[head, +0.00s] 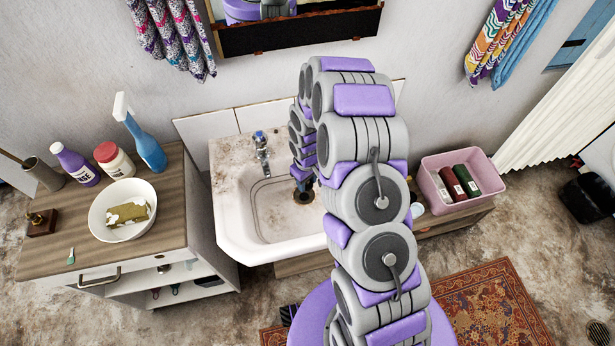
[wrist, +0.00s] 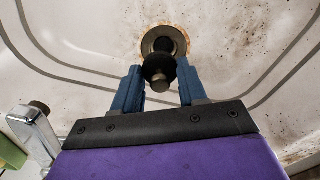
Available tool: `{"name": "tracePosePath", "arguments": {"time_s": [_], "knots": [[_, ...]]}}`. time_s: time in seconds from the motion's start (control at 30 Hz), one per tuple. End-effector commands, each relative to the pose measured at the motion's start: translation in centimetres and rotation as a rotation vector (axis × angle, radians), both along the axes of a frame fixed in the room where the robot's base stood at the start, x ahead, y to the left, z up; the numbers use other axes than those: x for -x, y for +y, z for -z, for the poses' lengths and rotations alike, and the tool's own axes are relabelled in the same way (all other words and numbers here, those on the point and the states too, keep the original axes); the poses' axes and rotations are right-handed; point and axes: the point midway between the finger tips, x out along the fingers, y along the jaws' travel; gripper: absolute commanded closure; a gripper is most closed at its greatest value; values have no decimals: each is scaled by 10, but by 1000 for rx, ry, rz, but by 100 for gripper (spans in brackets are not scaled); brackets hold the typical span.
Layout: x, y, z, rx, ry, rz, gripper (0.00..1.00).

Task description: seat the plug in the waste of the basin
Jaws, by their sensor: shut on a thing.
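The white basin (head: 246,214) is stained and stands against the wall in the head view. In the wrist view its waste (wrist: 163,42) is a dark round hole with a metal ring, at the top centre. My gripper (wrist: 160,76) has blue fingers on either side of the dark plug (wrist: 158,68) and is shut on it. The plug overlaps the near part of the waste in this view. I cannot tell whether it touches the ring. In the head view my gripper (head: 302,185) is low in the basin, partly hidden by my arm, and the plug is hard to make out.
A tap (head: 261,146) rises at the basin's back left; its chrome body (wrist: 35,130) shows at the lower left of the wrist view. A wooden cabinet (head: 160,215) with a bowl (head: 112,226) and bottles stands left. A pink crate (head: 430,192) with bottles stands right.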

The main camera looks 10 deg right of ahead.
Motion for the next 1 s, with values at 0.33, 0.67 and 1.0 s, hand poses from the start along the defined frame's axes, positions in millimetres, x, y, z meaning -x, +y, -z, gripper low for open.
{"name": "tracePosePath", "arguments": {"time_s": [0.33, 0.67, 1.0], "knots": [[-3, 5, 32, 1, 0, -1, 92], [-5, 8, 54, 1, 0, 0, 92], [-6, 8, 56, 1, 0, 0, 92]]}}
